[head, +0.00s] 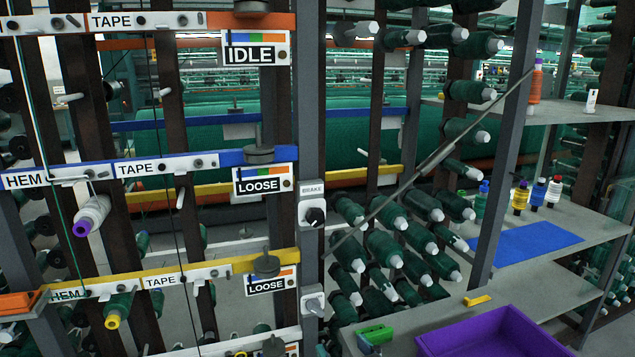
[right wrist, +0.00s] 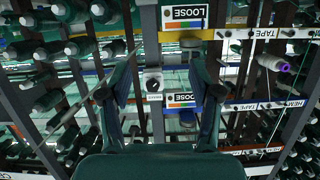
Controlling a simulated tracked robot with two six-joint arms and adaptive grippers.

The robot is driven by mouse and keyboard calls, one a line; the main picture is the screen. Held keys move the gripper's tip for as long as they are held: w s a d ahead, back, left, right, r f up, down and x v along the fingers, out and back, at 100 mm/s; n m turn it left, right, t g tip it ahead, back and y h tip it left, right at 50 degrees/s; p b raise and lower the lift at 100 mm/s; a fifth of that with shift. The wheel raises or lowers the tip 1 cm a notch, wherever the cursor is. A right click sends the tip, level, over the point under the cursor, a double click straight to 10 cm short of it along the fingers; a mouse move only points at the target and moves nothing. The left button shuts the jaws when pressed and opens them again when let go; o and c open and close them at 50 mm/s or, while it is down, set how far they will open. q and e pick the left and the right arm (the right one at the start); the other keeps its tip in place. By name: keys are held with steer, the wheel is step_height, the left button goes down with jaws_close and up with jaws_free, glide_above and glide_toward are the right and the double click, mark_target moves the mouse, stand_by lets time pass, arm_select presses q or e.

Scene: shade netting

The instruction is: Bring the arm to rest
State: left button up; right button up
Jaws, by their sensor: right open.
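My right gripper (right wrist: 160,82) shows in the right wrist view, with its two dark green fingers spread apart. Nothing is between the fingers. Beyond them, the brake knob (right wrist: 153,85) and a LOOSE sign (right wrist: 182,98) appear upside down, with no contact visible. In the head view I cannot make out either gripper clearly. My left gripper is in neither view.
A yarn rack with blue (head: 190,163) and yellow (head: 190,273) rails fills the left. A purple bin (head: 495,335) stands lower right. A grey diagonal bar (head: 435,160) crosses the middle.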

steer(key=s+d+f+m+g+h+p, duration=0.1)
steer(key=s+d+f+g, duration=0.1)
steer(key=f, duration=0.6)
steer(key=s+d+f+m+g, duration=0.1)
steer(key=d+f+g, duration=0.15)
steer(key=f, duration=0.55)
steer(key=s+d+f+g+h+p, duration=0.1)
steer(key=s+f+g, duration=0.15)
steer(key=f, duration=0.65)
steer(key=s+d+f+m+g+y, duration=0.1)
steer(key=s+f+g, duration=0.5)
steer(key=s+f, duration=0.7)
steer(key=s+d+m, duration=0.1)
steer(key=m, duration=0.1)
steer(key=shift+d+m+p, duration=0.2)
steer(key=shift+m+p, duration=0.1)
